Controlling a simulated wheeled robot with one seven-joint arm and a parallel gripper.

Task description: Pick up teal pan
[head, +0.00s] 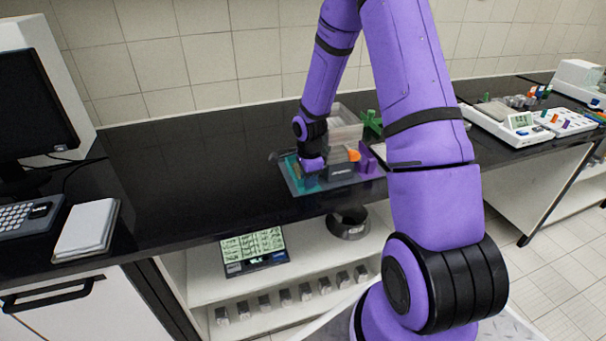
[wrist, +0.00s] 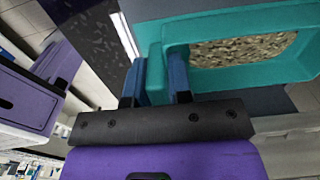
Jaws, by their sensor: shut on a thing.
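The teal pan (wrist: 215,82) fills the upper right of the wrist view, with brown speckled grains inside its rim. My gripper (wrist: 160,70) has its two blue fingers on either side of a teal wall or tab at the pan's near left end, and is shut on it. In the head view my gripper (head: 308,172) points down at the left end of a grey-blue tray (head: 338,184), where a little of the teal pan (head: 289,165) shows. My wrist hides most of the pan there. I cannot tell whether the pan touches the tray.
Clear stacked boxes (head: 345,128), an orange piece (head: 353,155) and a purple part (head: 368,159) crowd close to my gripper's right. A green item (head: 372,122) stands behind. The black counter (head: 190,175) is bare to the left, up to a notebook (head: 87,228) and monitor (head: 35,115).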

